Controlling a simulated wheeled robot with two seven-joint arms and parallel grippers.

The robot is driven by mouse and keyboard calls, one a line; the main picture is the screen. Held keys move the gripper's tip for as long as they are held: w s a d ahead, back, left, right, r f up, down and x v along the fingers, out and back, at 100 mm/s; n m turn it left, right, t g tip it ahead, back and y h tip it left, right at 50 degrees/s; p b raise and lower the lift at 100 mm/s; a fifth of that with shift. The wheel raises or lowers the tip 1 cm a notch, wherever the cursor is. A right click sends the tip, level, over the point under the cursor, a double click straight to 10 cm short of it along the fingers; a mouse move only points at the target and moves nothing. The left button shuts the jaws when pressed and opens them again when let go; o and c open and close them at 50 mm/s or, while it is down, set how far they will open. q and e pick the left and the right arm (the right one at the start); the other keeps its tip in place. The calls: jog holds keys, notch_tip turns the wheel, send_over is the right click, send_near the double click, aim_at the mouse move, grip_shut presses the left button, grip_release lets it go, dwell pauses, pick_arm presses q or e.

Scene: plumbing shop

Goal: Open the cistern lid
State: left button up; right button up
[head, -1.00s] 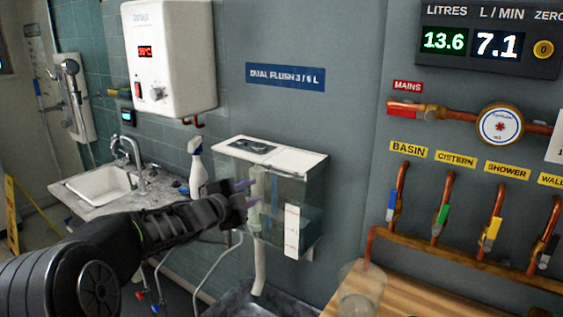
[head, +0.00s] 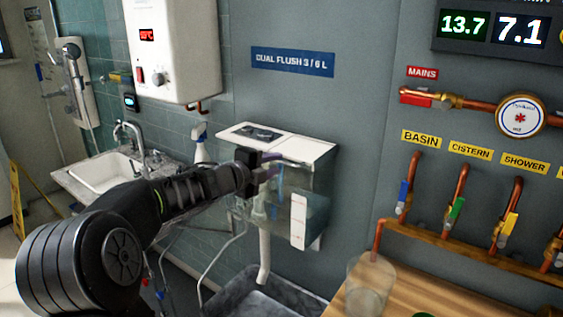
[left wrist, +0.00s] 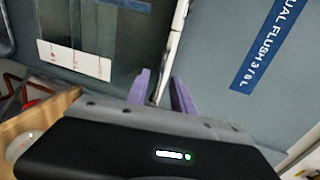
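The cistern (head: 318,185) is a clear tank on the grey wall, with a pale scale strip on its front. Its white lid (head: 308,148) lies flat on top and looks closed, with a dark panel on its left part. My left gripper (head: 271,164) is at the front of the cistern, close to the lid's front edge. In the left wrist view its two purple fingers (left wrist: 161,92) are apart, and the lid's white edge (left wrist: 173,48) shows as a strip reaching down between them. Contact cannot be told. My right gripper is not in view.
A spray bottle (head: 200,145) stands left of the cistern beside the basin (head: 105,172). A water heater (head: 180,55) hangs above. A wooden worktop (head: 415,295) with a clear beaker (head: 369,285) is at front right, below copper pipes with valves.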

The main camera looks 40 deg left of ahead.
aim_at(281, 162)
pick_arm(q)
jog(key=x, duration=0.4)
jog(key=shift+w, duration=0.1)
jog(key=shift+c, duration=0.6)
jog(key=shift+f, duration=0.1)
grip_shut()
